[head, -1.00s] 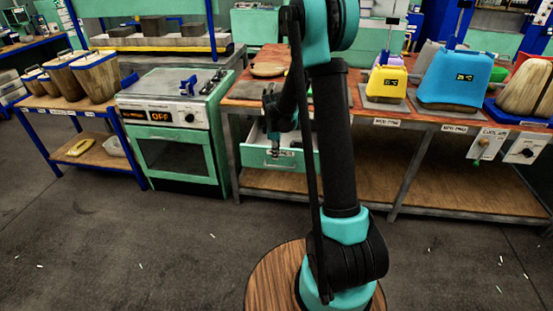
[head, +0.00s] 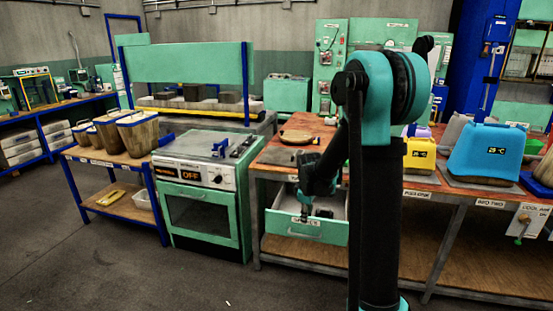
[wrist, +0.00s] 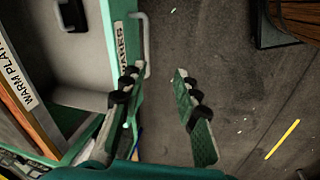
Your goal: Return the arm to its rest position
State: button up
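My arm (head: 378,190) rises in the middle of the head view and bends down towards an open green drawer (head: 318,229) under the wooden bench. My gripper (head: 304,214) hangs at the drawer's front, pointing down. In the wrist view my gripper (wrist: 155,80) has its two fingers spread wide, with only floor showing between them. The left finger overlaps the labelled drawer front (wrist: 122,45), near its metal handle (wrist: 140,42). I cannot tell whether that finger touches it. The gripper holds nothing.
A green oven (head: 203,215) marked OFF stands left of the drawer. The bench (head: 425,190) carries a yellow press (head: 420,160) and a blue press (head: 484,150). A blue-framed cart (head: 125,210) with wooden containers is at the left. The floor in front is open.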

jog(key=s+d+m+t, duration=0.1)
jog(key=s+d+m, duration=0.3)
jog(key=s+m, duration=0.8)
jog(key=s, duration=1.4)
jog(key=shift+s+r+t+y, duration=0.2)
jog(key=shift+r+t+y, duration=0.05)
jog(key=shift+t+y, duration=0.05)
